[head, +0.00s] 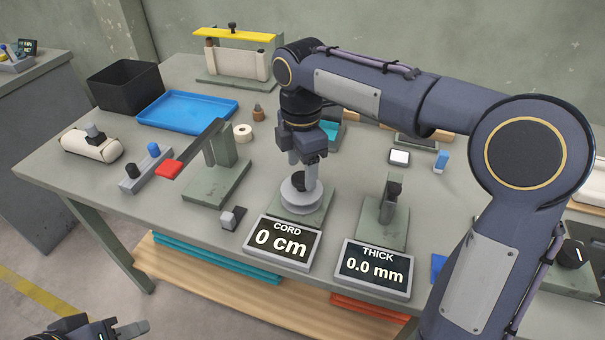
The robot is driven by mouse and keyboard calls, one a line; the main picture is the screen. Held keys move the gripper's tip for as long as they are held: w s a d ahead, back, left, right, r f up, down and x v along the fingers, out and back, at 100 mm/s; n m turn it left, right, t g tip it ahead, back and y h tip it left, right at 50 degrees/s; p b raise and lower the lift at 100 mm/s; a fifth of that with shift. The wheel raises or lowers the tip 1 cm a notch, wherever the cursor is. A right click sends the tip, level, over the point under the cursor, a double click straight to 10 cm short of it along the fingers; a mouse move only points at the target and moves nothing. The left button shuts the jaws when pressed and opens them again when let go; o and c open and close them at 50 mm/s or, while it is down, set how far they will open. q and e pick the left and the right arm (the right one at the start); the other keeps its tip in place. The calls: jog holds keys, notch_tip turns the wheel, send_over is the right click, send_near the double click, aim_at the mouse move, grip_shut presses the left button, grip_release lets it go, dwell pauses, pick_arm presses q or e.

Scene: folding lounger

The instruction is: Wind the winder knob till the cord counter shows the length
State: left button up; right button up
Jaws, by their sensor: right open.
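The cord winder, a round grey drum (301,196) on a green base, stands near the front edge of the table. The cord counter (283,243) in front of it reads 0 cm. My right gripper (304,177) points down over the drum, its fingers open and apart. The winder knob is largely hidden by these fingers, and I cannot tell whether they touch it. My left gripper (130,329) shows only partly at the bottom left edge, off the table and away from the winder; its opening is unclear.
A thickness gauge (389,209) with a display (375,269) reading 0.0 mm stands right of the winder. A lever with a red handle (170,169) stands left. A blue tray (188,110) and black bin (125,85) lie behind. My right arm covers the table's right side.

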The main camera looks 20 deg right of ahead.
jog(key=shift+f, duration=1)
jog(key=shift+c, duration=0.4)
jog(key=c, duration=0.9)
